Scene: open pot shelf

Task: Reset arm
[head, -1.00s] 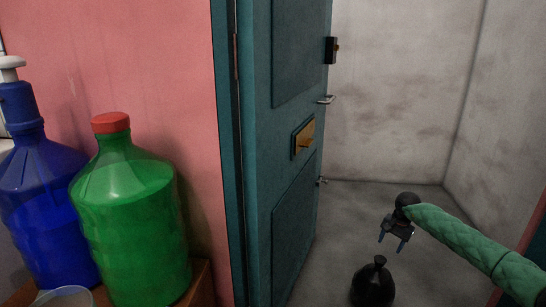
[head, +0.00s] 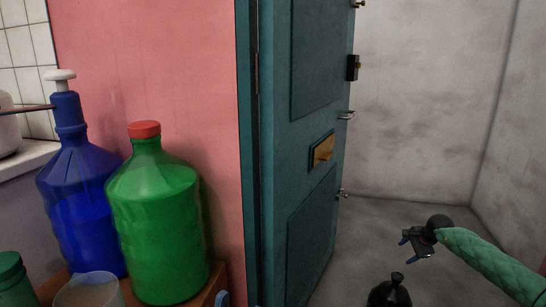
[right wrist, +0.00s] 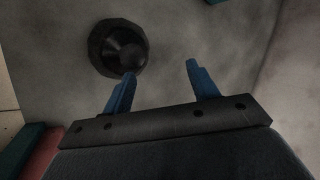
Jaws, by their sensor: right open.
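My right arm (head: 490,262) has a green quilted cover and comes in from the lower right in the head view. My right gripper (head: 404,245) is at its end, with dark parts and blue fingers. In the right wrist view the two blue fingers (right wrist: 158,84) stand apart with nothing between them, so it is open and empty. It hangs in the air above the grey floor, near a black, bottle-necked object (head: 391,294). That object also shows beyond the fingers in the right wrist view (right wrist: 118,48). My left gripper is not in view.
A teal door (head: 312,150) stands open beside a pink wall (head: 150,70). At left, a blue jug (head: 82,215) with a white pump and a green jug (head: 160,235) with a red cap stand on a wooden surface, with a clear container (head: 88,290) in front. Grey floor (head: 410,215) is open behind the gripper.

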